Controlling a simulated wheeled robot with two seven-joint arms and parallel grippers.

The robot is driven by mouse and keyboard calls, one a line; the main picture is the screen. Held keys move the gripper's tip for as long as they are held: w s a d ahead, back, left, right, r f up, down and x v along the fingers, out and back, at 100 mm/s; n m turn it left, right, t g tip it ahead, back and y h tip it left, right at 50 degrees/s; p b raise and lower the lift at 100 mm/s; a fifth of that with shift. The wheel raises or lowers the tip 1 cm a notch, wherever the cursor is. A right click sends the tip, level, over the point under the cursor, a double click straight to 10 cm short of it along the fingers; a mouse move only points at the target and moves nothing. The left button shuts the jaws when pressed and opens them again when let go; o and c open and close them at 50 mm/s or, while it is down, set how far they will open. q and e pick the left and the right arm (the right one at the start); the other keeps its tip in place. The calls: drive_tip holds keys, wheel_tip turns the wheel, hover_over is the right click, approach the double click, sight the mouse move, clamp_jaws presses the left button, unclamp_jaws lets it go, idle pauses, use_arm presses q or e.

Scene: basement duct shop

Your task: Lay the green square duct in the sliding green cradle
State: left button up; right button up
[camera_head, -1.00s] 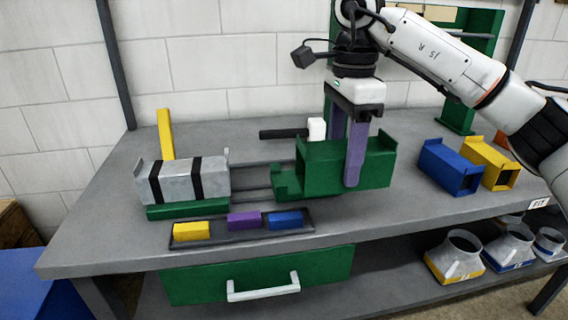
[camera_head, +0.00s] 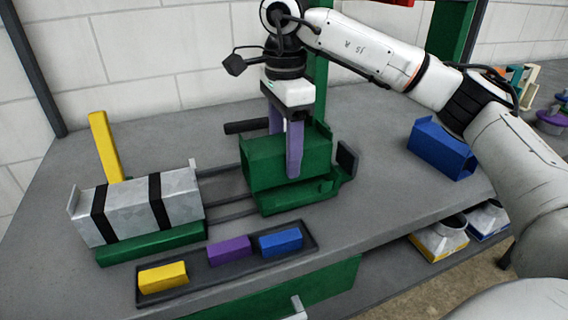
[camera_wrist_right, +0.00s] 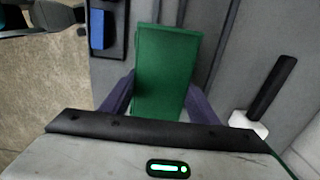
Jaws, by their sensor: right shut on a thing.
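The green square duct (camera_head: 268,166) is held between the purple fingers of my right gripper (camera_head: 286,150). It lies lengthwise over the sliding green cradle (camera_head: 300,200), whose base shows below it and whose right end sticks out past it with a dark plate (camera_head: 347,160). I cannot tell whether the duct rests on the cradle or hangs just above it. In the right wrist view the duct (camera_wrist_right: 167,75) fills the space between the fingers. My left gripper is not in view.
Rails (camera_head: 227,190) run left to a grey duct (camera_head: 130,208) with black straps on a green support. A tray (camera_head: 215,275) of yellow, purple and blue blocks lies in front. A yellow bar (camera_head: 105,146) stands behind the grey duct. A blue duct (camera_head: 440,150) sits at the right.

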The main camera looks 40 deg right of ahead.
drive_tip(key=shift+f, duration=1.5)
drive_tip(key=shift+f, duration=0.1)
drive_tip(key=o, duration=1.3)
wheel_tip(320, 180, up, 12)
drive_tip(key=shift+r+p, duration=0.1)
drive_tip(key=shift+p, duration=0.9)
